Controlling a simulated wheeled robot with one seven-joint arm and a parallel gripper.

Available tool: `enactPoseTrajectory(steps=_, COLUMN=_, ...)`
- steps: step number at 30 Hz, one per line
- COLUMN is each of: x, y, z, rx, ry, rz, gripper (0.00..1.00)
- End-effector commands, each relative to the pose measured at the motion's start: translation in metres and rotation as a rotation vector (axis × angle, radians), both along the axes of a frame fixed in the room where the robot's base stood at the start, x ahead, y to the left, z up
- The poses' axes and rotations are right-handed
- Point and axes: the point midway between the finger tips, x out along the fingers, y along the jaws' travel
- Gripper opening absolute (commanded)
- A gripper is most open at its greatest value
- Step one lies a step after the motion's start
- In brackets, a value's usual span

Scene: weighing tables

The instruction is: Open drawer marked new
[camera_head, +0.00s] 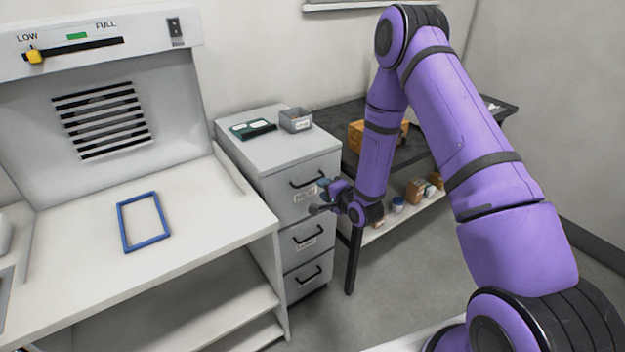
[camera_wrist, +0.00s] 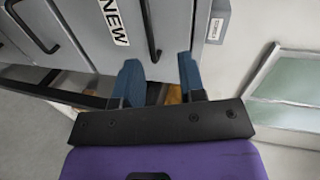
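The grey drawer cabinet (camera_head: 265,155) stands between the white bench and the dark table. Its top drawer carries the NEW label (camera_head: 304,194), with a black bar handle (camera_head: 306,180) above the label. All its drawers look shut. My gripper (camera_head: 318,198) is just in front of the top drawer, partly covering its right side. In the wrist view the NEW label (camera_wrist: 114,20) and its handle (camera_wrist: 151,30) show clearly. My gripper (camera_wrist: 159,76) is open and empty there. The handle lies beyond the fingertips, roughly in line with the gap between them, with no contact visible.
Lower drawers with handles (camera_head: 308,237) sit below. The dark table (camera_head: 440,146) stands close to the right. The floor (camera_head: 390,270) before the cabinet is clear.

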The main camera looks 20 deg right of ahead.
Motion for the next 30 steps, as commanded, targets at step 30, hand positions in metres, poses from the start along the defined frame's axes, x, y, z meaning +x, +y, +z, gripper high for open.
enactPoseTrajectory(steps=30, x=0.087, y=0.034, z=-0.044, rx=0.089, ry=-0.017, rz=-0.011, gripper=0.37)
